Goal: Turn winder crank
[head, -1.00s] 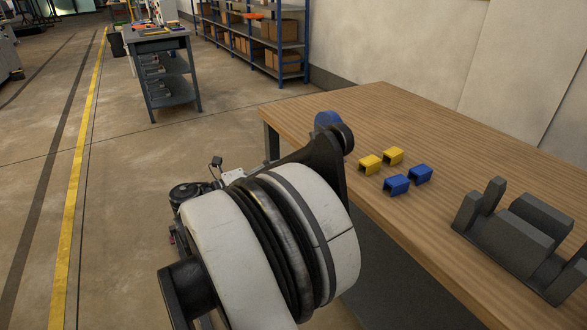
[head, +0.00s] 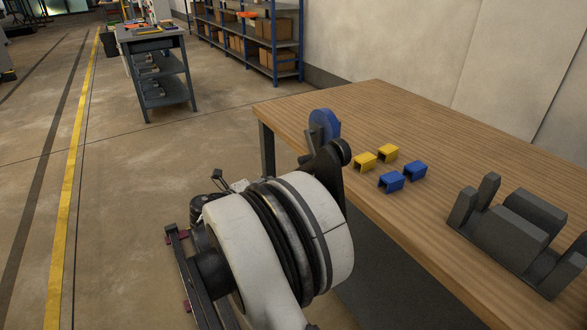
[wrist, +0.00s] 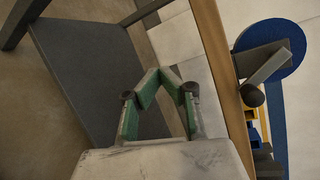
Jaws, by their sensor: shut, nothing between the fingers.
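The winder is a blue disc (head: 325,122) standing upright at the table's near-left edge in the head view, partly hidden by my arm. It also shows at the upper right of the wrist view (wrist: 288,35). There, its grey crank arm (wrist: 266,68) slants down to a dark round knob (wrist: 252,95). My gripper (wrist: 160,72), with green-faced fingers, is shut and empty. In the wrist view it is left of the crank and knob, apart from them. My arm hides the gripper in the head view.
The wooden table (head: 370,110) holds yellow and blue small blocks (head: 390,182) and a dark grey slotted fixture (head: 515,228). In the wrist view, a grey under-table panel (wrist: 85,75) and the table edge (wrist: 222,60) are close to my gripper. The floor left of the table is open.

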